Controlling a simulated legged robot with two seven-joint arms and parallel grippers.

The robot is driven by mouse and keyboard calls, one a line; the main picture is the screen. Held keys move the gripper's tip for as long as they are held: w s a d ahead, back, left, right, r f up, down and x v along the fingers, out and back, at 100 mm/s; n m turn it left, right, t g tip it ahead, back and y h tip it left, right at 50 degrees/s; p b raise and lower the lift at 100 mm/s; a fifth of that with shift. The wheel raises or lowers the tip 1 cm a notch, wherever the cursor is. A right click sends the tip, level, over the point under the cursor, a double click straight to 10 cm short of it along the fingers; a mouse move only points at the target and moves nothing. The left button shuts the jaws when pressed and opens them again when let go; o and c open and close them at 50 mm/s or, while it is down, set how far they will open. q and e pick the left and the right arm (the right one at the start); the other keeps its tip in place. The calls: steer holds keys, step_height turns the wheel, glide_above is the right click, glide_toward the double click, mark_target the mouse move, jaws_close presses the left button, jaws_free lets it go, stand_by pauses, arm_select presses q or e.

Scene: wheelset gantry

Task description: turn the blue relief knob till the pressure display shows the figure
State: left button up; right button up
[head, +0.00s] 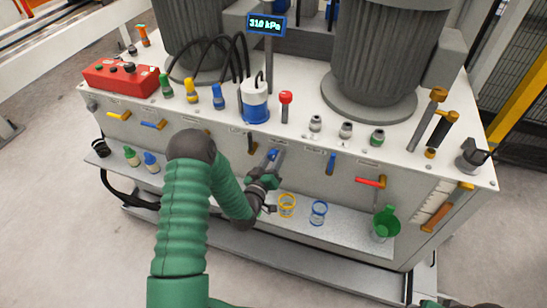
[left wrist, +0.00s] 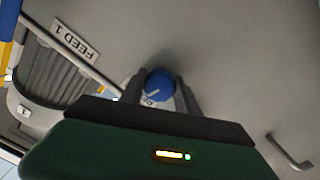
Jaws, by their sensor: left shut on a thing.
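The blue relief knob (left wrist: 160,84) sits on the grey front panel, with a white pointer line on its face. It also shows small in the head view (head: 272,154). My left gripper (left wrist: 160,95) is shut on it, one dark finger on each side of the knob. In the head view my left gripper (head: 272,162) reaches the front panel from below, and its fingers partly hide the knob. The pressure display (head: 266,25) on a post above the bench reads "310 kPa". My right gripper is not in view.
A blue handle (head: 331,163) and a red handle (head: 370,182) are on the panel to the right. A low shelf (head: 345,236) below holds a yellow ring cup (head: 287,205), a blue ring cup (head: 318,212) and a green container (head: 384,224). A "FEED 1" label (left wrist: 76,40) is near the knob.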

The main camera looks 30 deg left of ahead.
arm_select(q)
steer(key=shift+a, duration=0.1)
steer(key=shift+c, duration=1.1)
steer(key=shift+n, duration=0.5)
jaws_close()
steer(key=o, duration=1.3)
jaws_free()
steer(key=shift+s, duration=0.1)
steer(key=v, duration=1.6)
steer(key=shift+s+f, duration=0.1)
steer(key=shift+s, duration=0.25)
